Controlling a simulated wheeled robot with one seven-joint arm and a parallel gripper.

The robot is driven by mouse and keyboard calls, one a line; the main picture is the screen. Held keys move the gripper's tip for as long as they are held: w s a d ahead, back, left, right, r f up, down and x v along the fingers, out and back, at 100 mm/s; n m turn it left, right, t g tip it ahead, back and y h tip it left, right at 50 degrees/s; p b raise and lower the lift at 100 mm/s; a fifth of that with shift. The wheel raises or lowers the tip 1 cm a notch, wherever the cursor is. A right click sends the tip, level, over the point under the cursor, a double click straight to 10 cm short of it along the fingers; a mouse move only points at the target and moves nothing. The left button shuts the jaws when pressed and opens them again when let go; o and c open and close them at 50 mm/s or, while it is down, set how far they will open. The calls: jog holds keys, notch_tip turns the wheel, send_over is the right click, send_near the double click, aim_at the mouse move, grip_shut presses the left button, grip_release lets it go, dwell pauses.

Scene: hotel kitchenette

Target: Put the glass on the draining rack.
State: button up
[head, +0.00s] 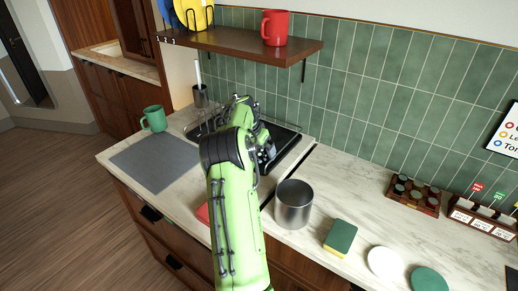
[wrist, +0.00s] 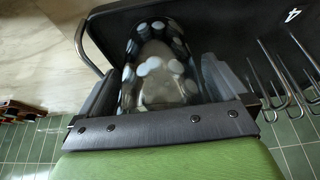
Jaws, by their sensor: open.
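The glass (wrist: 155,85) is clear with pale dots. In the wrist view it is between the two fingers of my gripper (wrist: 160,75), which is open around it. The draining rack has a dark tray (wrist: 205,25) and wire prongs (wrist: 275,75). The glass appears over the tray, beside the prongs; I cannot tell for sure that it rests on it. In the head view the rack (head: 289,150) is at the back of the counter, and my arm hides much of it and most of the glass.
A metal pot (head: 294,205) stands right of my arm, with a sponge (head: 340,238) beyond it. A grey mat (head: 155,163) and a green mug (head: 154,118) are at left. A wooden shelf (head: 235,42) with a red mug (head: 275,27) hangs above the rack.

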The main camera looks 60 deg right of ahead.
jog(key=p+v, duration=0.2)
jog(key=v, duration=1)
jog(key=w+a+r+n+t+y, duration=0.1)
jog(key=a+r+n+t, duration=0.15)
jog(key=a, duration=0.75)
jog(key=w+a+r+n+t+y, duration=0.1)
jog(key=w+a+r+n, duration=0.2)
jog(key=a, duration=0.7)
jog(key=a+r+n+t, duration=0.1)
jog(key=a+r+n, duration=0.25)
jog(key=a, duration=0.55)
jog(key=s+a+f+n+t+y, duration=0.1)
jog(key=s+a+f+n, duration=0.2)
jog(key=a, duration=0.6)
jog(key=s+a+f+n+t+y, duration=0.1)
jog(key=s+a+f+n, duration=0.2)
jog(key=s+a+n, duration=0.4)
jog(key=s+a, duration=0.3)
jog(key=shift+s+n+y, duration=0.3)
jog(key=shift+n, duration=0.1)
jog(key=shift+d, duration=0.1)
